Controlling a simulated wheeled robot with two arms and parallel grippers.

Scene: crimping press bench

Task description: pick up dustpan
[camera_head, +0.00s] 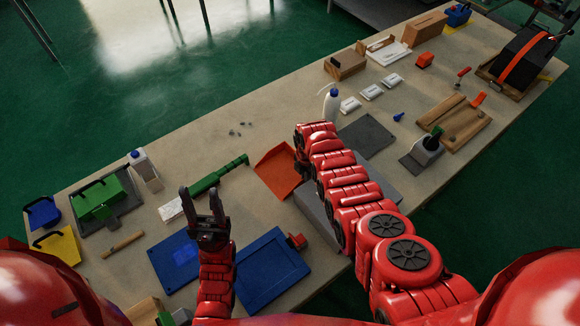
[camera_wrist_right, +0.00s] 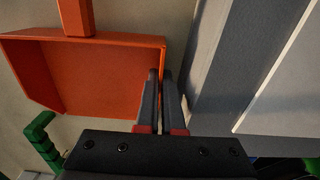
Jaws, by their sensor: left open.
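The orange-red dustpan (camera_head: 275,172) lies on the bench in the middle of the head view, partly covered by my right arm. In the right wrist view the dustpan (camera_wrist_right: 95,75) fills the upper left, with its handle toward the top. My right gripper (camera_wrist_right: 160,75) has its two fingers close together at the pan's right side edge. I cannot tell whether they are clamped on that edge or only beside it. My left gripper (camera_head: 202,200) is open and empty, above the bench near the blue panels, left of the dustpan.
A green-handled brush (camera_head: 218,174) lies left of the dustpan. A grey box-like block (camera_wrist_right: 240,70) stands close to the right of my right gripper. A white spray bottle (camera_head: 331,103) stands behind my right arm. Bench space behind the dustpan is mostly clear, with small dark bits (camera_head: 238,129).

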